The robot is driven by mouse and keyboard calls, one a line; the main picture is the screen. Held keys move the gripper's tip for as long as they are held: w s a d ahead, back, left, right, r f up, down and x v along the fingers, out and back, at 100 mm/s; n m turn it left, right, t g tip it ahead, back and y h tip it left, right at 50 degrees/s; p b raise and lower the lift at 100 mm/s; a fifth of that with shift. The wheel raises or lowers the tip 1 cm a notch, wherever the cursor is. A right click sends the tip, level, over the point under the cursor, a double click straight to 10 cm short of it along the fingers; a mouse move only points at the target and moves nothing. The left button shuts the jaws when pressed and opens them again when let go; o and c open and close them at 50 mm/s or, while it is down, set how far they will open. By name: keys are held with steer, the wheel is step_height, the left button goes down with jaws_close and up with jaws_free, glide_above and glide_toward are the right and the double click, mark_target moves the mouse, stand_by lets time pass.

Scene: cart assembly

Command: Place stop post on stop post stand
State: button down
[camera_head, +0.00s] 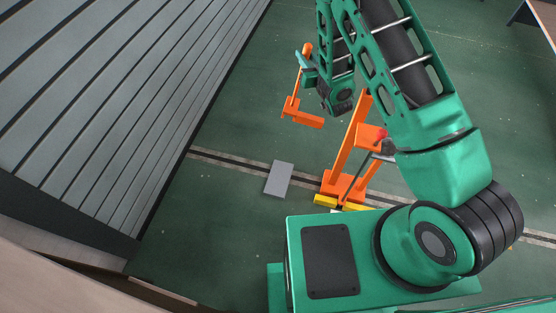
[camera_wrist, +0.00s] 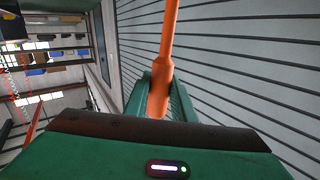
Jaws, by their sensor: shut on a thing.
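An orange stop post (camera_head: 294,102) with a wider foot hangs over the green floor, left of my arm. My gripper (camera_head: 307,64) is shut on it near its upper part. In the wrist view the orange post (camera_wrist: 168,40) runs up from between the green fingers of my gripper (camera_wrist: 160,90). A flat grey plate (camera_head: 279,179) lies on the floor below and nearer than the post, apart from it. It may be the stop post stand, but I cannot tell for certain. Its top is bare.
A second orange upright structure (camera_head: 350,150) with yellow pieces (camera_head: 326,200) at its base stands right of the plate, partly behind my arm. A large grey slatted surface (camera_head: 120,90) fills the left. A dark track line crosses the floor. Floor around the plate's left is clear.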

steer(key=s+a+f+n+g+y, duration=0.15)
steer(key=s+a+f, duration=0.25)
steer(key=s+f, duration=0.45)
steer(key=s+a+f+n+g+y, duration=0.15)
steer(key=s+a+f, duration=0.4)
steer(key=f, duration=0.55)
steer(key=s+a+f+n+y, duration=0.2)
steer(key=s+a+f, duration=0.1)
steer(key=s+f, duration=0.6)
steer(key=w+a+f, duration=0.4)
steer(key=w+f, duration=0.7)
steer(key=f, duration=0.1)
steer(key=shift+w, duration=0.4)
steer(key=c, duration=1.5)
jaws_free()
steer(key=shift+s+d, duration=0.1)
